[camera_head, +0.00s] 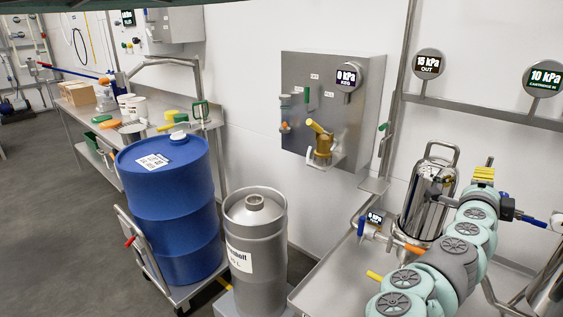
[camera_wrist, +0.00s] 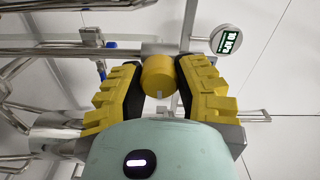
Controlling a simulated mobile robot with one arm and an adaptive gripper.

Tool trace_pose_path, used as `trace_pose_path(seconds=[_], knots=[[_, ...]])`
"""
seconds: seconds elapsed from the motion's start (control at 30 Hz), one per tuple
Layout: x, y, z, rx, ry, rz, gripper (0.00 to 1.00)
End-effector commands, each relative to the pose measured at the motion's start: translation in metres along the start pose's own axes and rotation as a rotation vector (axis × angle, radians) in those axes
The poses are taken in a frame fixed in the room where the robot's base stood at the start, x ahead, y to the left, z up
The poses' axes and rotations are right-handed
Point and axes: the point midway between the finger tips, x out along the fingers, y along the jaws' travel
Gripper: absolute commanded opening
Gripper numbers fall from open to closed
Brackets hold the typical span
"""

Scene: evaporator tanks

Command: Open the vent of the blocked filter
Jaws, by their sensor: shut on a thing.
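My gripper (camera_wrist: 160,68) has yellow ribbed fingers with black pads. It is shut on a round yellow knob (camera_wrist: 158,80), one finger on each side of it. In the head view my gripper (camera_head: 484,174) is at the right, beyond the arm, and the knob cannot be made out there. A shiny steel filter housing (camera_head: 428,190) with a handle on top stands left of my arm, partly hidden by it. Which filter the held knob belongs to cannot be told.
Round gauges on the rail read 15 kPa OUT (camera_head: 429,64) and 10 kPa (camera_head: 544,77).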

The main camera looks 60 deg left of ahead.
Motion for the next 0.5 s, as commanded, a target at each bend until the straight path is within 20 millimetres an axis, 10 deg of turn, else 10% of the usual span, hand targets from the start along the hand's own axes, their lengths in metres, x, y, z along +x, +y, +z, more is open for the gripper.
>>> trace_pose_path(seconds=[0.1, 0.13, 0.5], knots=[[0.0, 0.0016, -0.0034, -0.004, 0.008, 0.003, 0.0], [0.0, 0.0016, -0.0034, -0.005, 0.008, 0.003, 0.36], [0.0, 0.0008, -0.0016, -0.003, 0.004, 0.001, 0.66]])
